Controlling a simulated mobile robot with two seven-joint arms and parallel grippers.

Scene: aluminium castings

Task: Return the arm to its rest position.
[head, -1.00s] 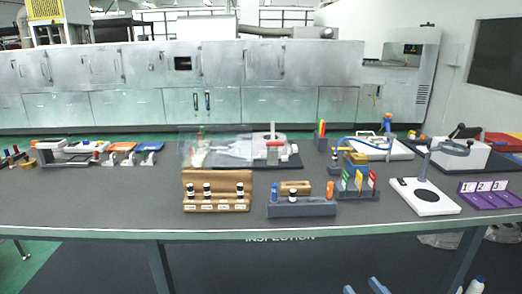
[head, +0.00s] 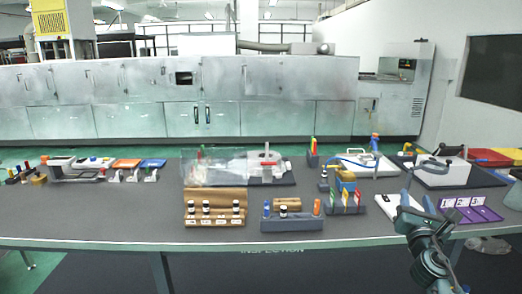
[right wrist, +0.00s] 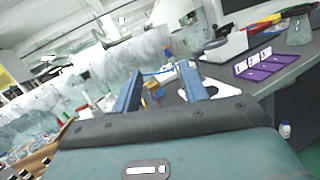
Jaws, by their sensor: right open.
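My right gripper (head: 417,201) is raised at the right front of the table in the head view, its arm coming up from the lower right. It is open and nothing shows between its fingers. It hides part of the white plate of the stand (head: 388,203) behind it. In the right wrist view, the two blue fingers (right wrist: 160,85) stand apart, pointing over the bench. My left gripper is not in view.
The grey table (head: 120,225) holds a wooden vial rack (head: 215,221), a grey rack (head: 290,224) with bottles, and a purple tray (head: 472,210) beside the right gripper. A clear-covered fixture (head: 222,168) stands behind. The table's front left is bare.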

